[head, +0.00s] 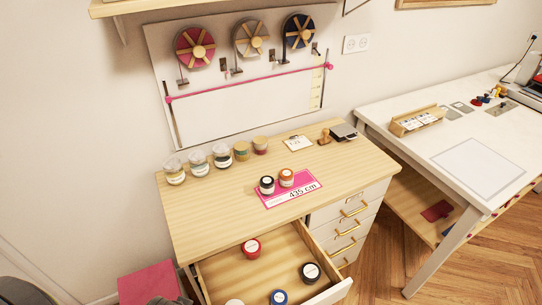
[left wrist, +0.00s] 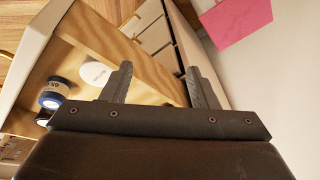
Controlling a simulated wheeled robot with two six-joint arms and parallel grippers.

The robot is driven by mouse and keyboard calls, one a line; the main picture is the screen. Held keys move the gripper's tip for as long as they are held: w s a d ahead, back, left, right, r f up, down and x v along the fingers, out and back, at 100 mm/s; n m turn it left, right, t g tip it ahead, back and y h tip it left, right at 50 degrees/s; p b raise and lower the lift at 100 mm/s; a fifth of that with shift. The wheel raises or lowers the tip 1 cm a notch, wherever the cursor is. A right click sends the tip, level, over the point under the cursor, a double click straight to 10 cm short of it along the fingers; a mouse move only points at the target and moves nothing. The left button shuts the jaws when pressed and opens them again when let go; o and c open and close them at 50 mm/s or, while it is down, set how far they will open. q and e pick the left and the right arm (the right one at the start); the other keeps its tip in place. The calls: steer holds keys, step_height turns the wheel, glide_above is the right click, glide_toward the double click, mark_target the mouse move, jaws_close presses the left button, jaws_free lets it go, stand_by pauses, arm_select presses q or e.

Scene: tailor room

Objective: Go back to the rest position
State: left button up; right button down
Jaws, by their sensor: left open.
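My left gripper (left wrist: 158,68) is open and empty in the left wrist view, its two dark fingers spread apart over or near the open wooden drawer (left wrist: 150,75). A white-topped round jar (left wrist: 96,73) and a blue-rimmed jar (left wrist: 54,94) lie to the left of the fingers, apart from them. In the head view, the drawer (head: 222,269) is pulled out and holds a red jar (head: 251,248), a black jar (head: 310,273) and a blue jar (head: 279,297). My right gripper is not in view.
The cabinet top (head: 220,220) carries several jars along the back and two on a pink card (head: 300,196). A pink box (head: 148,282) stands left of the drawer and also shows in the left wrist view (left wrist: 237,20). A white table (head: 510,140) is at the right.

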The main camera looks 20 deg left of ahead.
arm_select(q)
steer(key=s+f+g+b, duration=0.1)
steer(key=s+f+b, duration=0.15)
steer(key=f, duration=0.85)
steer(key=s+f+b, duration=0.1)
steer(key=s+f, duration=0.2)
steer(key=f, duration=0.8)
steer(key=s+f+g+b, duration=0.1)
steer(key=s+f+b, duration=0.1)
steer(key=s+f, duration=0.9)
step_height(320, 180, down, 3)
steer(key=shift+s+d+r+h+b, duration=0.2)
steer(key=shift+s+d+h+b, duration=0.15)
steer(key=shift+s+d, duration=0.1)
